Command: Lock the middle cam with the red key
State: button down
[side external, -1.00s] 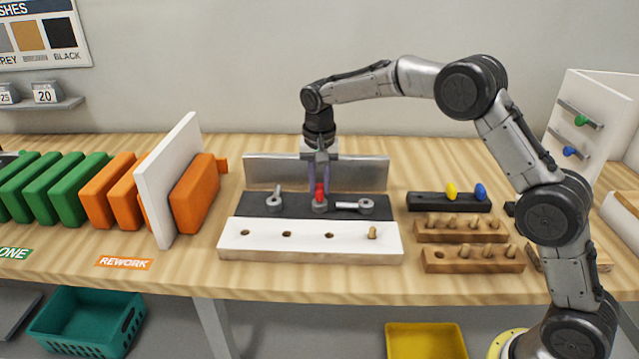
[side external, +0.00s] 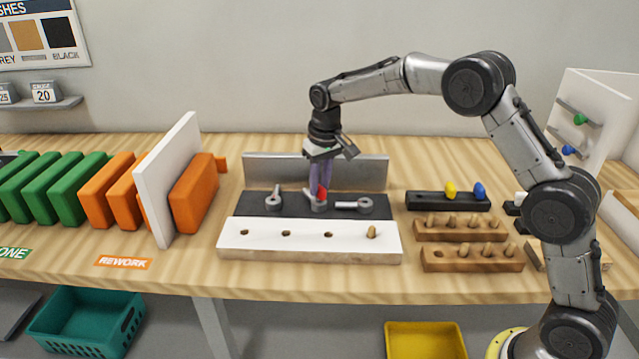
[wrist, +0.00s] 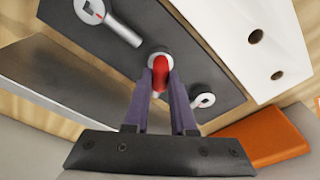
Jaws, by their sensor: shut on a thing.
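The red key (side external: 323,192) stands in the middle cam (side external: 319,206), a grey round cam on the black strip (side external: 293,211). My gripper (side external: 319,188) is shut on the red key from above. A short grey lever appears to stick out up-left from the middle cam, partly hidden by the fingers. In the wrist view the red key (wrist: 161,73) is between my fingertips (wrist: 161,82), over the pale ring of the middle cam (wrist: 159,54). The left cam (side external: 274,203) has its lever pointing up, and the right cam (side external: 365,205) has its lever pointing left.
A metal fence (side external: 365,172) stands behind the strip. A white panel (side external: 262,240) with holes and one wooden peg (side external: 372,232) lies in front. A black rack (side external: 425,202) with yellow and blue keys is at right, beside wooden peg blocks (side external: 473,260). Orange panels (side external: 194,195) stand at left.

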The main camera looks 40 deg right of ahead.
jog(key=shift+w+d+n, duration=0.1)
jog(key=shift+n, duration=1)
jog(key=n, duration=0.4)
jog(key=shift+y, duration=0.4)
jog(key=shift+n, duration=0.4)
jog(key=n, duration=0.4)
jog(key=shift+w+n+y, duration=0.1)
jog(key=shift+n+y, duration=0.2)
jog(key=shift+n, duration=0.1)
jog(key=shift+r, duration=0.1)
jog(key=shift+g, duration=0.3)
jog(key=shift+r, duration=2.9)
